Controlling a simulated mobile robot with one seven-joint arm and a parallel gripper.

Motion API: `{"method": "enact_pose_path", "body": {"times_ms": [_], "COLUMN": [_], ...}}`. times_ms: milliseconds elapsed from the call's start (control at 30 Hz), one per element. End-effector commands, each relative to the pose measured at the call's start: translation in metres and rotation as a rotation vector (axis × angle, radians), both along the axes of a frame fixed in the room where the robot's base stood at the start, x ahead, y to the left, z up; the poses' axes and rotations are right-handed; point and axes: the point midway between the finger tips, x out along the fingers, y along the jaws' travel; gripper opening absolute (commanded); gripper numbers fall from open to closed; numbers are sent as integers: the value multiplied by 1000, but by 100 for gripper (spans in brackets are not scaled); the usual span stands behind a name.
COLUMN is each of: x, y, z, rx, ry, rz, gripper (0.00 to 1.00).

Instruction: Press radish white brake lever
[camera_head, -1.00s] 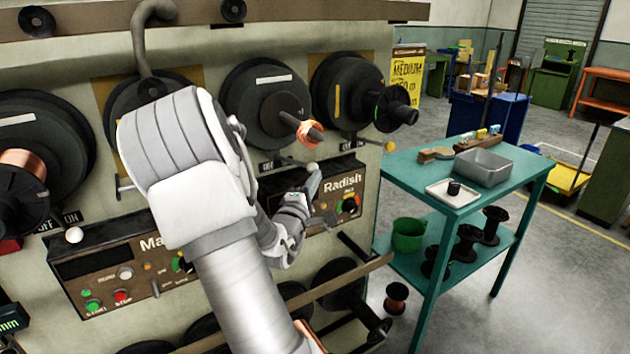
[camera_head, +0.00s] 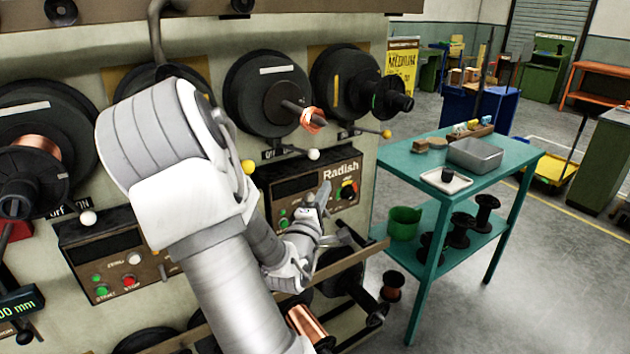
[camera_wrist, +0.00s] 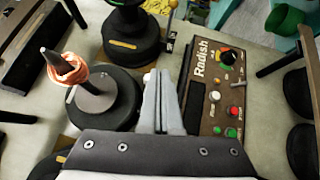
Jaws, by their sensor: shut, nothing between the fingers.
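The Radish brake lever is a thin dark lever with a white ball knob (camera_head: 313,154). It sticks out below a black spool and above the brown Radish panel (camera_head: 345,168). My gripper (camera_head: 325,187) is shut and empty, in front of the Radish panel, with its tips a little below the white knob in the head view. In the wrist view, my shut fingers (camera_wrist: 163,75) point between the spool with the copper ring and the Radish panel (camera_wrist: 215,90). The white knob is largely hidden there, so I cannot tell the gap from fingers to knob.
Other levers carry yellow knobs (camera_head: 387,134) and a white knob (camera_head: 88,217). A peg with a copper ring (camera_head: 312,119) juts out above the lever. A wooden rail crosses below the panel. A teal table (camera_head: 400,165) with a metal tray stands to the right.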

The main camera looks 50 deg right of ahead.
Motion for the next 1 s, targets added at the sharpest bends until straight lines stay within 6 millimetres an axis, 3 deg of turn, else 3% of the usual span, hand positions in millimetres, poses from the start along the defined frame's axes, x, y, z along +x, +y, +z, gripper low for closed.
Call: {"method": "enact_pose_path", "body": {"times_ms": [100,300,1000], "x": [-15,-26,-22], "y": [6,10,13], "z": [-3,-4,-5], "rx": [0,0,45], "ry": [1,-1,-26], "rz": [0,-1,13], "gripper": [0,0,0]}}
